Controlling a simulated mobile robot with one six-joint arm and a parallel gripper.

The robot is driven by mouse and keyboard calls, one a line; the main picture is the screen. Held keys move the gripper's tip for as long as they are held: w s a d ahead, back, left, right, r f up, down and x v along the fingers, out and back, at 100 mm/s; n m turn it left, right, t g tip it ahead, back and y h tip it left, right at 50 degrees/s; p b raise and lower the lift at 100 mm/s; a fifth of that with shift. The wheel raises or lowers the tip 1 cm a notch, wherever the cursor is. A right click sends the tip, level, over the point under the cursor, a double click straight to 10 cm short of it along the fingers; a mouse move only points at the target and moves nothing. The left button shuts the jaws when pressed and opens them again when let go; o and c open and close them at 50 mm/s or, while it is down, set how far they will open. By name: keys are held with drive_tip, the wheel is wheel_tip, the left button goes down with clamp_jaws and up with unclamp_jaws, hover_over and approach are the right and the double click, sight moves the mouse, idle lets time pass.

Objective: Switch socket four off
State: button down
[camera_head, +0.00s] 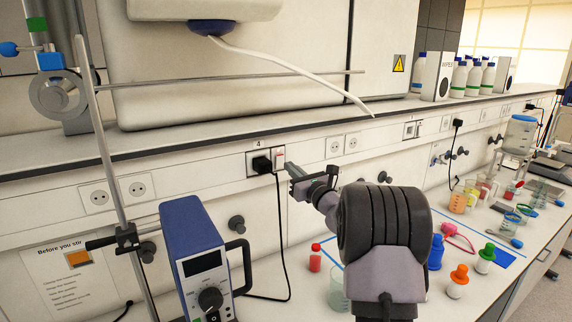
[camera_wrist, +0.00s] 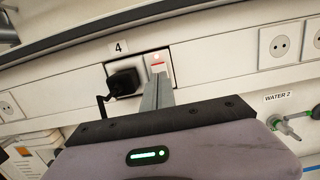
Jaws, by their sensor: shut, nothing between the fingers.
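Socket four (camera_head: 250,165) is on the wall rail under a "4" label, with a black plug (camera_head: 262,164) in it. In the wrist view the plug (camera_wrist: 124,82) sits left of a white rocker switch (camera_wrist: 157,61) with a small red mark near its top. The switch also shows in the head view (camera_head: 279,156). My gripper (camera_wrist: 159,80) is shut and empty, with its fingertips in front of the lower part of the switch, hiding it. I cannot tell whether they touch it. In the head view my gripper (camera_head: 291,171) is just below and right of the switch.
A blue power unit (camera_head: 196,255) stands on the bench left of my arm, and a black cable (camera_head: 281,235) hangs from the plug. A metal stand rod (camera_head: 103,150) rises at the left. Small bottles, including a red one (camera_head: 315,258), and beakers stand on the bench.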

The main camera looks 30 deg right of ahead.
sight(281, 158)
drive_tip(key=w, duration=0.3)
drive_tip(key=shift+w+r, duration=0.2)
drive_tip(key=shift+r, duration=0.05)
drive_tip(key=shift+r, duration=0.1)
